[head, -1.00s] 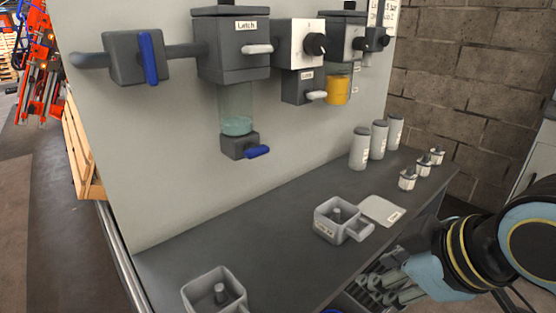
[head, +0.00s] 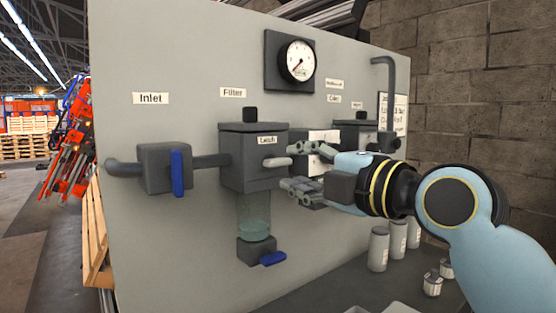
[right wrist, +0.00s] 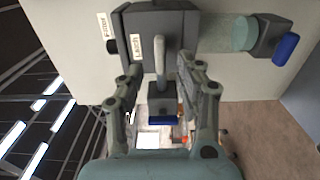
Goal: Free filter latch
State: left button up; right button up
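The grey filter housing (head: 240,165) hangs on the panel under a "Filter" label, with a "Latch" label on its front. Its pale latch handle (head: 276,162) sticks out to the right, roughly level. My right gripper (head: 296,168) is open just right of the handle, one finger higher and one lower. In the right wrist view the latch handle (right wrist: 160,58) shows between the spread fingertips of my right gripper (right wrist: 163,75), with gaps on both sides. I see no grip on it. My left gripper is not in view.
A blue-handled inlet valve (head: 177,173) is left of the housing. A clear bowl (head: 254,215) and blue-handled drain valve (head: 268,258) hang below it. A gauge (head: 298,60) is above. Behind my gripper is a white-faced box (head: 322,137). White canisters (head: 378,250) stand on the bench.

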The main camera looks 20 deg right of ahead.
aim_at(282, 164)
jog(key=x, duration=0.5)
jog(key=shift+w+a+p, duration=0.1)
jog(key=shift+w+p, duration=0.3)
grip_shut()
